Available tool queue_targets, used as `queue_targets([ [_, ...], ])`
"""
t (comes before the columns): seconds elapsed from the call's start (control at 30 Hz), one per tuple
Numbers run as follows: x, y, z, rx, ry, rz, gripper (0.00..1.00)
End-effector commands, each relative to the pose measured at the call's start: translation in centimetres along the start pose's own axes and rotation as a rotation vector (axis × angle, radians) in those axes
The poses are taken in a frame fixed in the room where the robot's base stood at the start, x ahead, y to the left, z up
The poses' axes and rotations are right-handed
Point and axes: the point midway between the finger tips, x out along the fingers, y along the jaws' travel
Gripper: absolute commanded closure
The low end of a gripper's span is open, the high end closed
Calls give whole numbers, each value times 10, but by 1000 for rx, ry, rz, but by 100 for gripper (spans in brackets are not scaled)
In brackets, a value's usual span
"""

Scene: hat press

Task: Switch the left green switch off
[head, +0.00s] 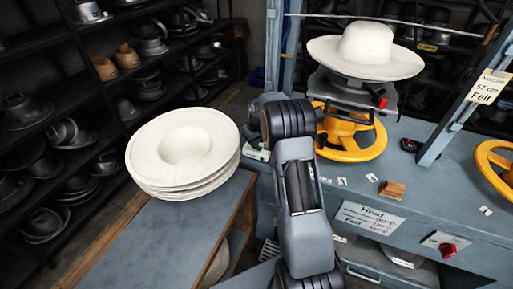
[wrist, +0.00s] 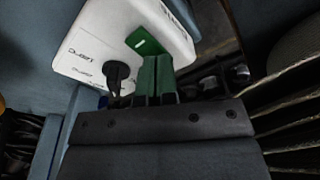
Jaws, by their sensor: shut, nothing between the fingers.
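The green switch (wrist: 148,38), with a small white mark, is on the white box (wrist: 108,42) in the wrist view. My gripper (wrist: 157,62) is shut and empty, its two narrow green fingers side by side. The fingertips are right at the lower edge of the switch; I cannot tell whether they touch it. A black knob (wrist: 117,72) is on the same box, left of the fingers. In the head view my arm hides the gripper and the switch; only a little of the white box (head: 257,154) shows left of the arm.
A stack of white hats (head: 186,150) stands on the side table (head: 150,235) left of my arm. The press with a yellow wheel (head: 352,146) and a white hat (head: 365,50) stands behind my arm. A red switch (head: 447,248) is on the bench front at right.

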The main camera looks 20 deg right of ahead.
Motion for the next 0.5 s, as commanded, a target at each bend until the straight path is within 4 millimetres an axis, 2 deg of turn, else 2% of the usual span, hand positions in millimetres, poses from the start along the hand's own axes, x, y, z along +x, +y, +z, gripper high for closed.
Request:
queue_targets([
  [0.17, -2, -1, 1, 0, -6, -3, 100],
  [0.5, -29, 0, -4, 0, -3, -1, 100],
])
